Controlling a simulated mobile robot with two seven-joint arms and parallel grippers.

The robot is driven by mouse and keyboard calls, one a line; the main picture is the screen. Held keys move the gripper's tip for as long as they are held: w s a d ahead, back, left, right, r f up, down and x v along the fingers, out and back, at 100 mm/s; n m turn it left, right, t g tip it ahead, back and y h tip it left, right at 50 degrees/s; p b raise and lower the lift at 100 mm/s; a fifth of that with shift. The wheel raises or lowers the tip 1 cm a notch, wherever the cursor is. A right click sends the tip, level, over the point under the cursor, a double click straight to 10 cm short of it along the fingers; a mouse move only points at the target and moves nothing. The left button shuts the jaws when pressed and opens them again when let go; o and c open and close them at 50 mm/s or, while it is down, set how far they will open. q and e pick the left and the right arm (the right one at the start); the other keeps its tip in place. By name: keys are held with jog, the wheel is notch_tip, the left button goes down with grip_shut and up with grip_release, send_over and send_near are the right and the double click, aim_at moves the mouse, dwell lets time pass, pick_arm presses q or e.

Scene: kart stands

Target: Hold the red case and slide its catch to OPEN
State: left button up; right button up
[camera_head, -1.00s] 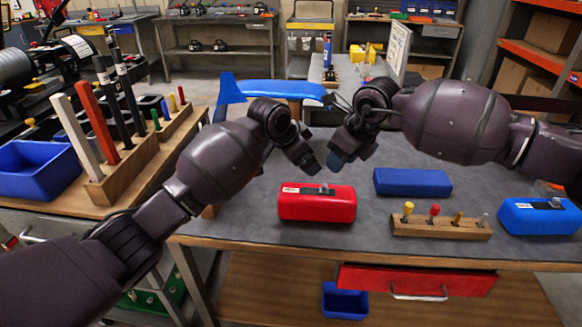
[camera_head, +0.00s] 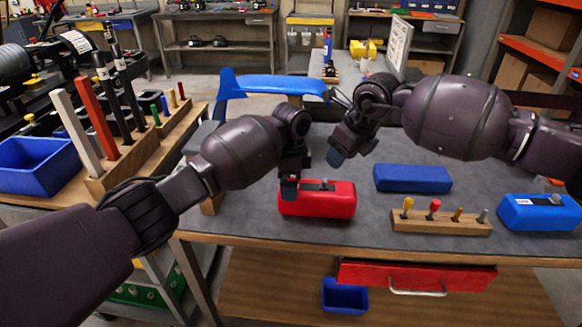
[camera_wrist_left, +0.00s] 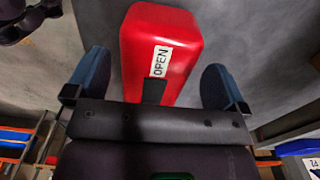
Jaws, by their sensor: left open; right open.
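The red case (camera_head: 330,199) lies on the grey bench top near its front edge. Its small catch (camera_head: 326,186) sits on the top face. In the left wrist view the red case (camera_wrist_left: 145,30) shows a white OPEN label (camera_wrist_left: 160,61). My left gripper (camera_head: 290,182) is at the case's left end. Its two blue-tipped fingers stand apart, one on each side of the case, with gaps showing. My left gripper's body hides the near end of the case in the wrist view. My right gripper (camera_head: 338,156) is open and empty, above the bench behind the case.
A plain blue block (camera_head: 412,179) lies behind right of the red case. A wooden peg block (camera_head: 441,222) with several coloured pegs and a blue case (camera_head: 539,214) stand to the right. A wooden rack (camera_head: 130,158) stands on the left bench. Bare bench lies between the red case and peg block.

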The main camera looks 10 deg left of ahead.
pick_arm(q)
jog(key=shift+f, duration=2.9)
jog(key=shift+c, duration=0.2)
